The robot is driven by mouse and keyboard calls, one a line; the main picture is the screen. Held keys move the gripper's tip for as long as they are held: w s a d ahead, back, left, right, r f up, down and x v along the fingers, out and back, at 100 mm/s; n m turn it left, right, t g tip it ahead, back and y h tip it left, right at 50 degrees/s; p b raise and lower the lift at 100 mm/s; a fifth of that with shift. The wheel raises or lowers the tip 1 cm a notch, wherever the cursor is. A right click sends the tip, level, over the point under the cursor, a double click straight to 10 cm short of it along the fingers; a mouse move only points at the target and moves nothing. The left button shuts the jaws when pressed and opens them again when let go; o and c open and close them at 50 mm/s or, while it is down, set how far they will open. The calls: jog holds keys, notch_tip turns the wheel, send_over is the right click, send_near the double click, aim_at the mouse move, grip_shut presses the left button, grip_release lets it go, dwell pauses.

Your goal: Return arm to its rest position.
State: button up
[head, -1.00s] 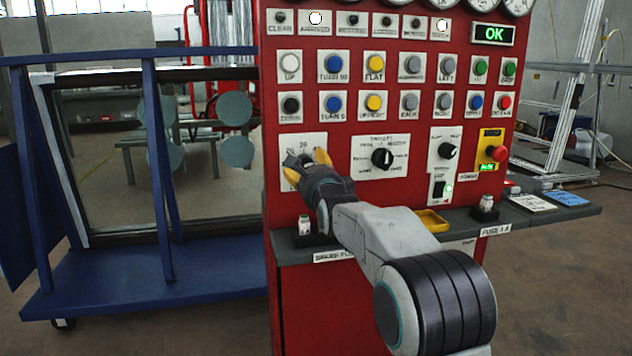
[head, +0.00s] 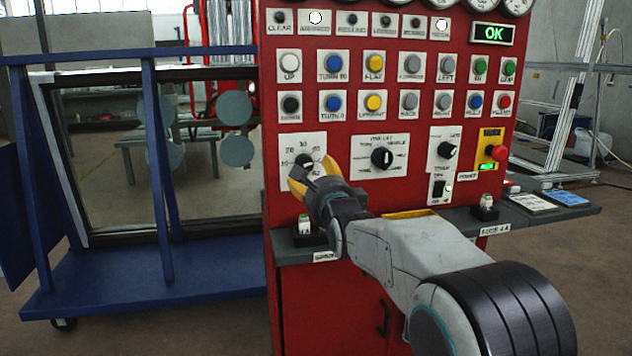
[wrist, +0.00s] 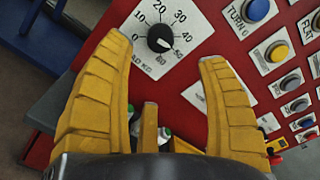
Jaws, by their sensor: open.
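My gripper (head: 312,176) has yellow fingers and is in front of the lower left of the red control panel (head: 350,222) in the head view. Its fingers are spread and nothing is between them. The black dial (head: 304,161) on a white numbered plate shows just beyond the fingertips. In the wrist view, the dial (wrist: 160,38) is seen between the spread fingers (wrist: 168,48), apart from them. Its white pointer mark aims towards the lower right, near 50 to 60. My arm reaches in from the lower right of the head view.
A blue frame rack (head: 150,270) holding a glass pane stands to the left.

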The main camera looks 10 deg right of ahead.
jog(key=s+r+n+g+p, duration=0.2)
jog(key=s+n+g+p, duration=0.5)
jog(key=s, duration=1.4)
jog(key=s+r+n+g+p, duration=0.3)
jog(key=s+n+g+p, duration=0.4)
jog(key=s+n+p, duration=1)
jog(key=s+p, duration=0.3)
jog(key=p, duration=0.3)
jog(key=shift+s+d+r+g, duration=0.2)
jog(key=shift+s+g, duration=0.1)
jog(key=shift+s, duration=0.1)
